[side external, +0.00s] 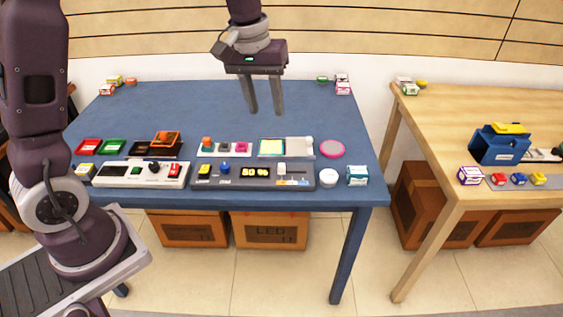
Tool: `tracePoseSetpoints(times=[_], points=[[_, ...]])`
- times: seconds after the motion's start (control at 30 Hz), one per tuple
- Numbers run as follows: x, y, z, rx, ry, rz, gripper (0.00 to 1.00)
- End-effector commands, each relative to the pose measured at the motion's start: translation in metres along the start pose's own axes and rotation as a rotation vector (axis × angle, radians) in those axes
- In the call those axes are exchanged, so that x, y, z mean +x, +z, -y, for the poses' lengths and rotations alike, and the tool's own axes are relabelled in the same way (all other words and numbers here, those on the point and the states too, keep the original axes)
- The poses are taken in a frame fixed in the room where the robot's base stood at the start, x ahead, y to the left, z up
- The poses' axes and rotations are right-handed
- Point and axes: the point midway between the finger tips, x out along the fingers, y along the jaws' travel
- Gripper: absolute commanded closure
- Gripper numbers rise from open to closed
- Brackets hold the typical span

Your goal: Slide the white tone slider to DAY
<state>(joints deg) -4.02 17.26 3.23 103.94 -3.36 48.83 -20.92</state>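My gripper (265,112) hangs over the blue table, pointing down, with its two fingers apart and nothing between them. The dark grey control panel (215,184) lies along the table's front edge. A small white slider knob (282,169) stands on the panel's right part, above a row of small marks; it looks like the tone slider. The DAY label is too small to read. My gripper is above and behind the panel, apart from it. The panel also carries a lit yellow display (255,172), a blue knob (225,168) and a yellow piece (204,171).
Left of the panel is a white panel (125,175) with a black knob and red switch. Behind stand a button strip (224,149), a screen unit (272,148) and a pink-rimmed disc (332,149). A white round pot (328,178) and teal box (357,176) sit right.

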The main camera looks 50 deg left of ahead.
Motion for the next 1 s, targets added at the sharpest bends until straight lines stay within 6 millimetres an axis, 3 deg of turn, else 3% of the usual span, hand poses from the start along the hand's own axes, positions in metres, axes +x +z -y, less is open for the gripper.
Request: tracePoseSetpoints(times=[0.03,0.1,0.2,0.3,0.7,1.0], points=[[0.038,-0.02,-0.002,-0.058,-0.026,0.04,0.6],[0.084,-0.041,-0.002,-0.132,-0.055,0.077,0.6],[0.138,-0.057,0.002,-0.211,-0.089,0.114,0.6],[0.169,-0.063,0.005,-0.253,-0.108,0.132,0.6],[0.237,-0.054,0.012,-0.264,-0.114,0.139,0.6],[0.247,-0.053,0.013,-0.263,-0.113,0.137,0.6]])
